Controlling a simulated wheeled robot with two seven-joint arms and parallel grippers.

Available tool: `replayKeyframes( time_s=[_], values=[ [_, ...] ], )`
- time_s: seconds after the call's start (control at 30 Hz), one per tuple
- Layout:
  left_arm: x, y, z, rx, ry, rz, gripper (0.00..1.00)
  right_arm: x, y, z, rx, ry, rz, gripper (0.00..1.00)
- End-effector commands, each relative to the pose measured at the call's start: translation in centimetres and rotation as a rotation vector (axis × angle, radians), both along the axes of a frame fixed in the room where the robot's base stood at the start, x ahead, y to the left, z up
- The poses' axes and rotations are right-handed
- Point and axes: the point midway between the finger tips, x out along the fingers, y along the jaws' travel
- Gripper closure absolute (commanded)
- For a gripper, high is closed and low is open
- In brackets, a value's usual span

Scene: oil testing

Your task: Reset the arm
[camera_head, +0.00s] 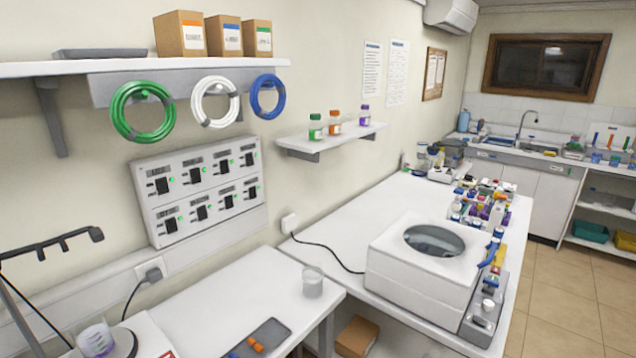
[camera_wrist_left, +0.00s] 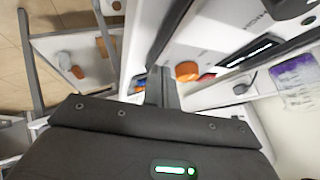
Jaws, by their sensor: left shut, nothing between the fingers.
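My left gripper (camera_wrist_left: 162,84) shows in the left wrist view, with its dark body along the bottom edge. Its fingers are together with nothing between them. Neither gripper shows in the head view. A beaker with purple contents (camera_head: 96,338) stands at the lower left of the head view and shows at the right of the wrist view (camera_wrist_left: 298,82). A dark tray (camera_head: 272,331) with small orange and blue pieces lies on the white table (camera_head: 215,310). An orange piece (camera_wrist_left: 186,71) shows just beyond my left fingers.
A clear beaker (camera_head: 312,282) stands near the white table's right edge. A large white machine (camera_head: 425,265) and crowded bottles (camera_head: 480,205) occupy the right bench. A dark stand (camera_head: 50,243) rises at the left. A shelf (camera_head: 190,66) holds boxes above hanging hose coils.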

Motion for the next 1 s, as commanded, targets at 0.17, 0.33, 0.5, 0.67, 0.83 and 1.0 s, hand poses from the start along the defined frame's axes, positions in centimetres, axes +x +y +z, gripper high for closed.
replayKeyframes(
  time_s=[0.17, 0.33, 0.5, 0.67, 0.83, 1.0],
  values=[
    [-6.4, -3.6, -4.7, -0.213, 0.242, 0.169, 1.00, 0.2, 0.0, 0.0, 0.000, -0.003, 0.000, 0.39],
    [-11.9, -6.5, -7.2, -0.347, 0.434, 0.330, 1.00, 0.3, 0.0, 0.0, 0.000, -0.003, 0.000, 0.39],
    [-12.5, -7.3, -12.3, -0.372, 0.506, 0.387, 1.00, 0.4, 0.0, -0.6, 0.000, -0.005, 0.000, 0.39],
    [-11.8, -7.5, -18.7, -0.365, 0.528, 0.387, 1.00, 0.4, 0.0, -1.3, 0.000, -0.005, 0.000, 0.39],
    [-12.2, -7.6, -27.5, -0.357, 0.560, 0.388, 1.00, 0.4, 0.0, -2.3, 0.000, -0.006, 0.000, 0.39],
    [-15.2, -7.2, -38.6, -0.342, 0.604, 0.388, 1.00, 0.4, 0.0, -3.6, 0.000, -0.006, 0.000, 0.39]
  ],
)
